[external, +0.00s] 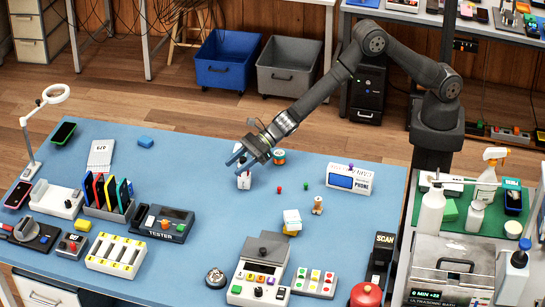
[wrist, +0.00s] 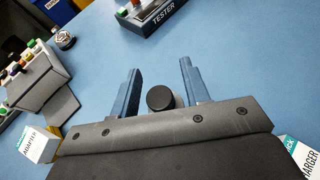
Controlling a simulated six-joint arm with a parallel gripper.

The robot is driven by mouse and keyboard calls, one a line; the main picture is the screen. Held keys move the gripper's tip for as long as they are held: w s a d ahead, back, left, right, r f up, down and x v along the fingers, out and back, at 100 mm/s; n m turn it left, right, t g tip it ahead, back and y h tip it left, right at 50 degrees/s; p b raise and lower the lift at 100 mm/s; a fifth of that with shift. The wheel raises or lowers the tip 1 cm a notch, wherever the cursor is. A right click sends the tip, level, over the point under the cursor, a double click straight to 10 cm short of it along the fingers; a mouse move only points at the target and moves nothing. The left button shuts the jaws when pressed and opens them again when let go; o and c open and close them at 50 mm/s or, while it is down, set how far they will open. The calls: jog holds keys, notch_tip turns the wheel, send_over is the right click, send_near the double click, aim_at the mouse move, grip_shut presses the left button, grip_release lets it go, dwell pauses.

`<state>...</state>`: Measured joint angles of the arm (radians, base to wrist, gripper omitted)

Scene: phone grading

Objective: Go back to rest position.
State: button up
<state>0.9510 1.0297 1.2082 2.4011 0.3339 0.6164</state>
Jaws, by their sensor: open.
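My gripper (external: 243,160) hangs over the back middle of the blue table (external: 215,225), its blue fingers pointing down and left. In the wrist view the two fingers (wrist: 161,78) stand well apart. A round black object (wrist: 160,98) shows between them, near the palm edge; the fingers do not touch it. I cannot tell what it is. The rest position itself is not marked in either view.
A tester (external: 165,223), a rack of coloured phones (external: 108,195), a scale-like device (external: 259,270) and a phone box (external: 349,178) stand around the table. Boxes labelled adapter (wrist: 38,144) and charger (wrist: 300,156) flank the palm in the wrist view. Blue surface left of the gripper is mostly clear.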

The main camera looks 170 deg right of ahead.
jog(key=shift+r, duration=0.9)
